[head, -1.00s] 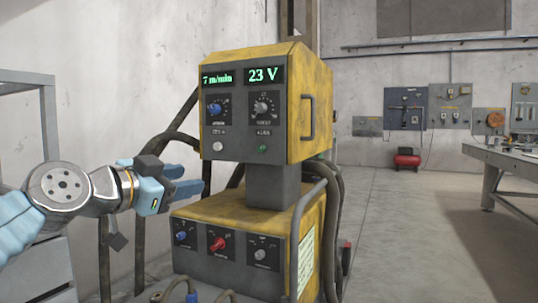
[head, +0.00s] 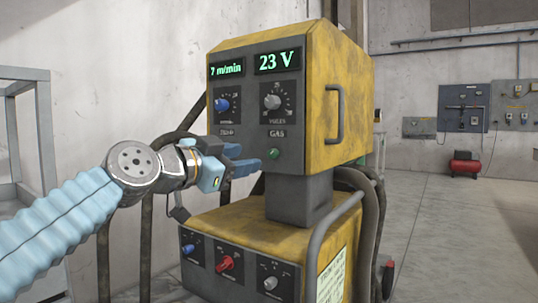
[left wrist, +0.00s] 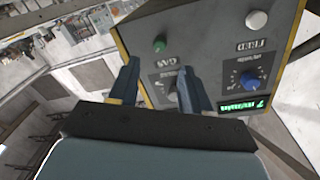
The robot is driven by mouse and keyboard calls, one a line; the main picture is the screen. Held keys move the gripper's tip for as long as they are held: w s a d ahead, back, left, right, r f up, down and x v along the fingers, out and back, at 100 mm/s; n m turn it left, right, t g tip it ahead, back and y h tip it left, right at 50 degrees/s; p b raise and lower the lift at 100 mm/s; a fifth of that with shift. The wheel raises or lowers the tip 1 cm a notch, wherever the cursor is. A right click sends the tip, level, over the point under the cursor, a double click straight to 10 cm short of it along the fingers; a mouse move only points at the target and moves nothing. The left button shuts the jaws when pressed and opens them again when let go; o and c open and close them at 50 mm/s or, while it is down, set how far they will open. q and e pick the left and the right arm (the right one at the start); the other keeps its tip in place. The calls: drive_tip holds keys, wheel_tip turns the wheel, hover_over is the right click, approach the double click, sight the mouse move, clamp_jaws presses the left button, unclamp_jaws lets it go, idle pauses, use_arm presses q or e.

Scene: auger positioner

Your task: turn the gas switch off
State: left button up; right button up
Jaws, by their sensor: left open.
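The gas switch is a small round green button (head: 274,153) below the "GAS" label on the upper front panel of the yellow and grey welding machine (head: 345,100). It also shows in the left wrist view as the green button (left wrist: 159,44), just beyond the fingertips. My left gripper (head: 248,160) is open and empty, its blue fingers pointing right toward the button from the left. In the left wrist view its fingertips (left wrist: 158,67) stand apart, with the button seen between them. I cannot tell whether they touch the panel. My right gripper is not in view.
A white button (left wrist: 257,19) by the "FEED" label is hidden behind my gripper in the head view. A blue knob (head: 221,105) and a grey knob (head: 272,102) sit above. The lower box (head: 240,230) juts out below with more knobs. Dark hoses (head: 366,220) hang right.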

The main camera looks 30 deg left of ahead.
sight(270, 154)
use_arm(q)
drive_tip(key=w, duration=0.2)
drive_tip(key=w+d, duration=0.1)
drive_tip(key=w, duration=0.5)
drive_tip(key=shift+w+d+p, duration=0.15)
drive_tip(key=shift+p, duration=0.2)
clamp_jaws()
